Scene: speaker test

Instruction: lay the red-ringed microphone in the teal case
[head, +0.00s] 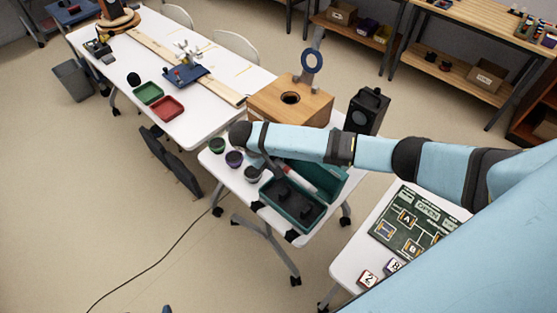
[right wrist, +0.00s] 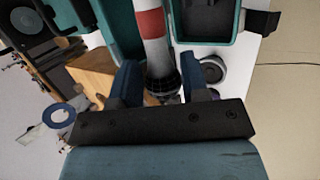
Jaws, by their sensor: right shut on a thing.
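The microphone (head: 301,181) is white with a red ring. In the right wrist view the red-ringed microphone (right wrist: 151,25) has its dark mesh head between the fingers and its handle pointing away. My right gripper (right wrist: 160,85) is shut on it near the head. The teal case (head: 302,222) stands open on the white table, with a dark lining in its tray. In the head view the microphone is above the case, near where tray and lid meet; its exact height is unclear. The case also shows in the wrist view (right wrist: 238,20).
Several small round pots, one green (head: 217,145) and one purple (head: 234,158), stand left of the case. A wooden box with a hole (head: 270,103) and a black speaker (head: 367,108) are behind my arm. A green game board (head: 385,235) lies on the right table.

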